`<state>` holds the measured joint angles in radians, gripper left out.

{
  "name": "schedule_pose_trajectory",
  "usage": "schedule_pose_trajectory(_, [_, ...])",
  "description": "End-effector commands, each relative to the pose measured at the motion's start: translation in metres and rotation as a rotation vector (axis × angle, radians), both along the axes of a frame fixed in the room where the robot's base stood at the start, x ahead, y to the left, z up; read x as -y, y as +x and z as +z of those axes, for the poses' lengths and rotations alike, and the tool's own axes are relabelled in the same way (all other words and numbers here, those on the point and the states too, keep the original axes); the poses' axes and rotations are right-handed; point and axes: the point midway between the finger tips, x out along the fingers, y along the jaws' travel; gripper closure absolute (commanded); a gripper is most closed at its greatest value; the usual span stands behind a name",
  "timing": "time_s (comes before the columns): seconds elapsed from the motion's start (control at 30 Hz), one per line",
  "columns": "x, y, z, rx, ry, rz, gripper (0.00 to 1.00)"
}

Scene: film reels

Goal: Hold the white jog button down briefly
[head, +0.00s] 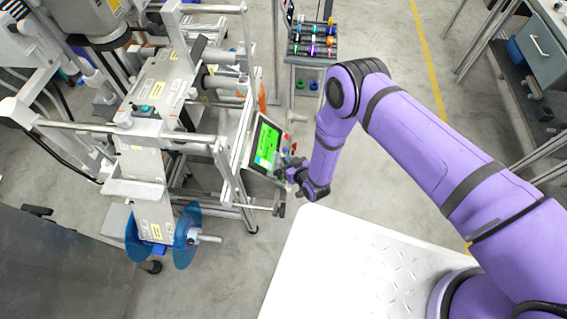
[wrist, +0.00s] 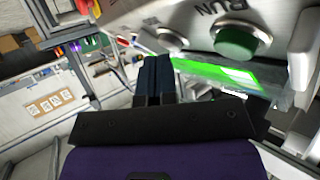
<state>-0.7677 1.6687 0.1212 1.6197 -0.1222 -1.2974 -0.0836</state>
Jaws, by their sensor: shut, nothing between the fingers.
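My gripper (wrist: 156,60) is shut and empty; its two dark fingers sit side by side close to a grey control panel (wrist: 200,14). In the head view my gripper (head: 287,166) is at the panel beside the green screen. The panel carries a green button (wrist: 237,41) labelled RUN, up and to the right of the fingertips. A pale round control (wrist: 172,38) sits near the fingertips; I cannot tell if it is the white jog button. A white rounded part (wrist: 301,48) stands at the right edge. Contact with any button cannot be made out.
The lit green screen (head: 267,145) is on the film machine's side. A red part (wrist: 84,7) shows at the wrist view's upper left. Blue reels (head: 187,236) hang at the machine's lower front. A rack of coloured items (head: 312,42) stands behind; the floor between is open.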

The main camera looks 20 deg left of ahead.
Motion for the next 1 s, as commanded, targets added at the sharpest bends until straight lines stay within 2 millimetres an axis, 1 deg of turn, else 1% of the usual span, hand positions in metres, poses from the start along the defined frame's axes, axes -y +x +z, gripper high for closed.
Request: schedule_pose_trajectory(1.0, [-0.0089, -0.0074, -0.0057, -0.006, 0.001, 0.010, 1.00])
